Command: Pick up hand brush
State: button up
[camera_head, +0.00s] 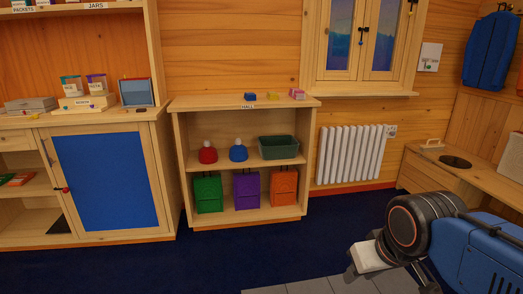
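I cannot make out a hand brush for certain. A small pale wooden item with a raised, handle-like top (432,145) lies on the bench at the right; it is too small to tell what it is. My arm reaches in from the lower right, blue with a dark round joint. My gripper (364,260) is at its end, low over the floor, with a white block-like part and dark parts around it. Its fingers are not clear enough to show whether they are open or shut. It is well apart from the bench item, the shelf and the cabinet.
A low shelf (248,164) holds red and blue domed items, a green bin (278,147) and three coloured bags. A blue-doored cabinet (107,180) stands left. A white radiator (349,154) is under the window. The bench (448,172) has a round hole. The dark blue floor between is clear.

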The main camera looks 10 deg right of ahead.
aim_at(427, 148)
jog(key=i+z, duration=0.2)
jog(key=i, duration=0.3)
jog(key=i+j+z, duration=0.2)
jog(key=i, duration=0.3)
jog(key=i+z, duration=0.2)
jog(key=i, duration=0.3)
jog(key=i+l+z, duration=0.1)
jog(key=i+z, duration=0.25)
jog(key=i, duration=0.3)
jog(key=i+z, duration=0.35)
jog(key=i, duration=0.35)
jog(key=i+j+z, duration=0.35)
jog(key=i, duration=0.3)
jog(key=i+l+z, duration=0.15)
jog(key=i+z, duration=0.2)
jog(key=i, duration=0.45)
jog(key=i+z, duration=0.3)
jog(key=i, duration=0.5)
